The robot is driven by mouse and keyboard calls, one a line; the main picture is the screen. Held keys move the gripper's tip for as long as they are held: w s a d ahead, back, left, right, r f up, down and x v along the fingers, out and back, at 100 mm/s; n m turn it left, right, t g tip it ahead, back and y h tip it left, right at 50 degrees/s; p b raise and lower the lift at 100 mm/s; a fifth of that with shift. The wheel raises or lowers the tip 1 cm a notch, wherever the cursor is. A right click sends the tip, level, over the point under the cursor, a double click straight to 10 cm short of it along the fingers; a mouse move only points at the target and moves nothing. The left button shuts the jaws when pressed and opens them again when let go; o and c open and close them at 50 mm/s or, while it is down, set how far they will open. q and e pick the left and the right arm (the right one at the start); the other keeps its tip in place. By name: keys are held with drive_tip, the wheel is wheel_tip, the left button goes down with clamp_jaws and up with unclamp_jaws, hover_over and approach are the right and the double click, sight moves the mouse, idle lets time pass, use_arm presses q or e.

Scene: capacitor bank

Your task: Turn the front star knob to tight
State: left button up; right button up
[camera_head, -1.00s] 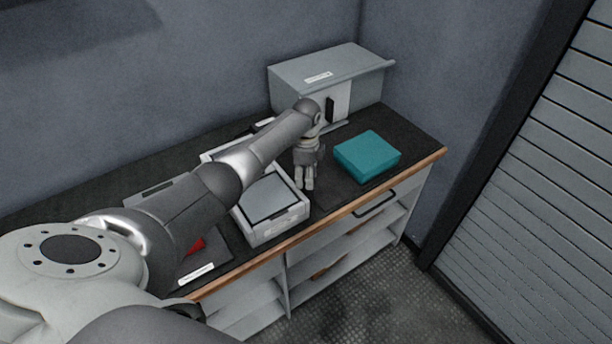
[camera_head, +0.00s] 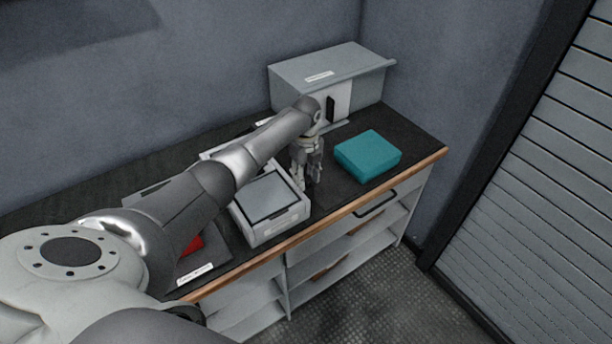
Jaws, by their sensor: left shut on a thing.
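My left gripper (camera_head: 308,176) points down at the right end of a white box with a grey panel on top (camera_head: 268,198). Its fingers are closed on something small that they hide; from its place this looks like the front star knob. I cannot make out the knob's shape or any tight mark. My right gripper is out of view.
A teal box (camera_head: 367,156) lies on the dark worktop just right of the gripper. A grey cabinet (camera_head: 335,78) with a black handle stands behind. A red item (camera_head: 194,245) lies at the lower left, partly behind my arm. The worktop's wooden front edge (camera_head: 345,212) runs close by.

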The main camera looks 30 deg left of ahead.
use_arm(q)
drive_tip(key=shift+w+r, duration=0.1)
idle(0.3)
drive_tip(key=o, duration=1)
wheel_tip(320, 180, up, 12)
drive_tip(key=shift+f, duration=0.1)
idle(0.4)
